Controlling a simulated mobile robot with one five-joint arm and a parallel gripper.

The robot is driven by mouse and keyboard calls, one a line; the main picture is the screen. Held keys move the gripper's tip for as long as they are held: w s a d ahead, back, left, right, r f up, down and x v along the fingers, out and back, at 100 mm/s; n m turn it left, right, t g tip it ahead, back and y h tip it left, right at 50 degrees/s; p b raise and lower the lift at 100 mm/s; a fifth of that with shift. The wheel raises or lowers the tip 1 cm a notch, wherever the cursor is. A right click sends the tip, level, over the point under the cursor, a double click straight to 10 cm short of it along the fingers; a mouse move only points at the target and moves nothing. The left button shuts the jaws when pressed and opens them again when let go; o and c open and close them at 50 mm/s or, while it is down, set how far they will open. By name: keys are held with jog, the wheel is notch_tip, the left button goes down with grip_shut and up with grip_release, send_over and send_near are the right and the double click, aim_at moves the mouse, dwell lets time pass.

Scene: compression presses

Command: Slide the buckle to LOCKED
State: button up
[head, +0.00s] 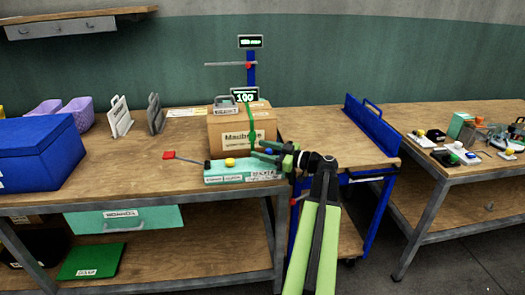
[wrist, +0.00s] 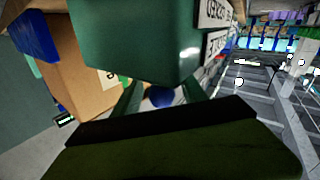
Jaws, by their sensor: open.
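A teal unit (head: 243,172) with white labels sits at the front edge of the bench. It carries a yellow button (head: 230,162) and a blue knob (head: 268,151) near its right end. I cannot tell the buckle's shape or position. My gripper (head: 266,151) is open at the blue knob, reaching in from the right. In the wrist view, a large teal block (wrist: 140,35) fills the top, with two white lettered plates (wrist: 214,43) at its right. The blue knob (wrist: 161,97) shows between the open fingers; whether they touch it is unclear.
A cardboard box (head: 228,130) with a green strap (head: 251,128) stands just behind the unit, below a display reading 100 (head: 244,95). A red-ended lever (head: 170,156) sticks out left. A blue box (head: 35,153) stands further left. A blue-framed cart (head: 335,135) is right.

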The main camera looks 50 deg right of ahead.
jog(key=v, duration=1.7)
jog(key=shift+s, duration=0.25)
jog(key=shift+r, duration=0.1)
